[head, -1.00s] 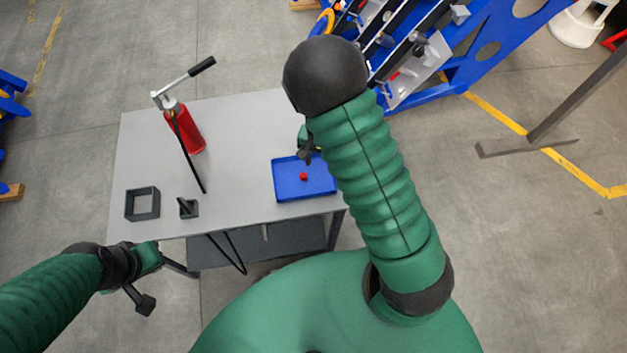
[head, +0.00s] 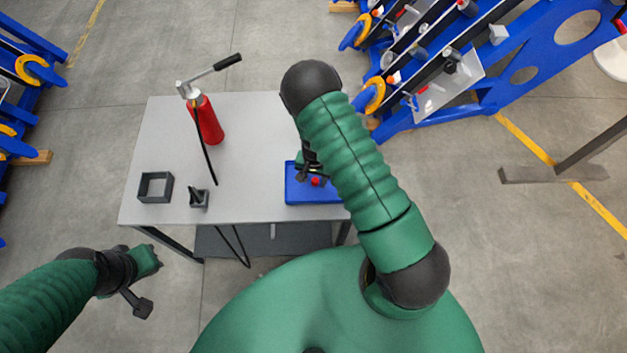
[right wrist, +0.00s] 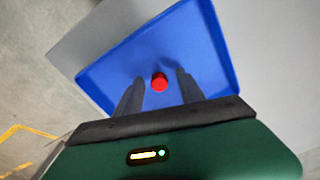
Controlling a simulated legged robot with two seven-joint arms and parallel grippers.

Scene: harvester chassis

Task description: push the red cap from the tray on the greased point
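The red cap (head: 315,182) lies in the blue tray (head: 300,196) on the grey table. My right gripper (head: 313,174) is open, with a gap on both sides of the cap. Several red-tipped points (head: 393,77) show on the blue chassis; I cannot tell which is the greased one.
A red grease pump (head: 208,122) with a lever and black hose stands on the table (head: 255,130). A square black frame (head: 155,187) and a small dark holder (head: 199,198) sit at the table's front left. The blue chassis frame (head: 490,95) stands at the back right.

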